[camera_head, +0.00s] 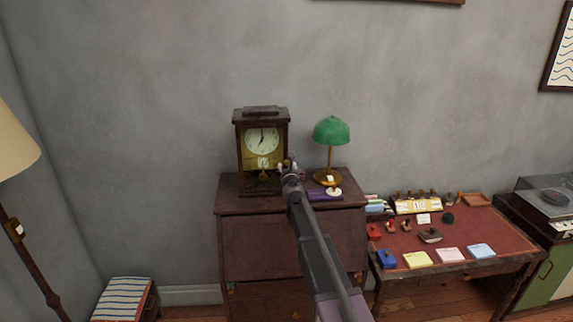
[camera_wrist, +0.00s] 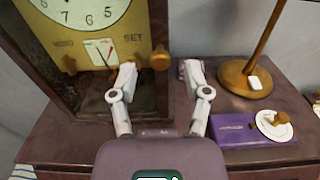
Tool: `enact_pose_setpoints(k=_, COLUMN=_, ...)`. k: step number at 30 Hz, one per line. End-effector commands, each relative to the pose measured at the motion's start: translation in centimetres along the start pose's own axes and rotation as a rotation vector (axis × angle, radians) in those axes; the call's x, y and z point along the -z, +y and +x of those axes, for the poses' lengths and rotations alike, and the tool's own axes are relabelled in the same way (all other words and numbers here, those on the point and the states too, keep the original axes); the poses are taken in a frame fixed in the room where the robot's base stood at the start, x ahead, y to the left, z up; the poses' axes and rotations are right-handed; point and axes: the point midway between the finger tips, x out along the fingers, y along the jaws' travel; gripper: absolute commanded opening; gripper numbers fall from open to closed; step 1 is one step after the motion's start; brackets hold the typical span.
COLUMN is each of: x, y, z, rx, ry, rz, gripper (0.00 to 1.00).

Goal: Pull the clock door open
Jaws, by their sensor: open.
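The clock (camera_head: 263,150) is a dark wooden case with a pale round dial and brass front, upright on the cabinet. In the wrist view its lower front (camera_wrist: 105,55) fills the upper left. A round brass knob (camera_wrist: 160,59) is at the right edge of the clock's front. The door looks shut, though its edges are hard to make out. My gripper (camera_wrist: 159,76) is open, with one finger on each side of the knob in the picture. I cannot tell whether either finger touches it. In the head view my gripper (camera_head: 288,165) is at the clock's lower right.
The cabinet top (camera_wrist: 75,140) also holds a green lamp (camera_head: 331,133), a purple book (camera_wrist: 235,130) and a small white dish (camera_wrist: 276,123), all right of the clock. A desk (camera_head: 470,228) with several small items stands farther right.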

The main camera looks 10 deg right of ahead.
Motion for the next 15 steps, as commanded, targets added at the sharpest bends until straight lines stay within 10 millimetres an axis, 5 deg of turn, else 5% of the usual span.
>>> enact_pose_setpoints(k=6, x=0.0, y=0.0, z=2.3, rx=0.000, ry=0.000, rz=0.000, gripper=0.62)
enact_pose_setpoints(k=15, x=0.0, y=0.0, z=2.8, rx=0.000, ry=0.000, rz=0.000, gripper=0.62)
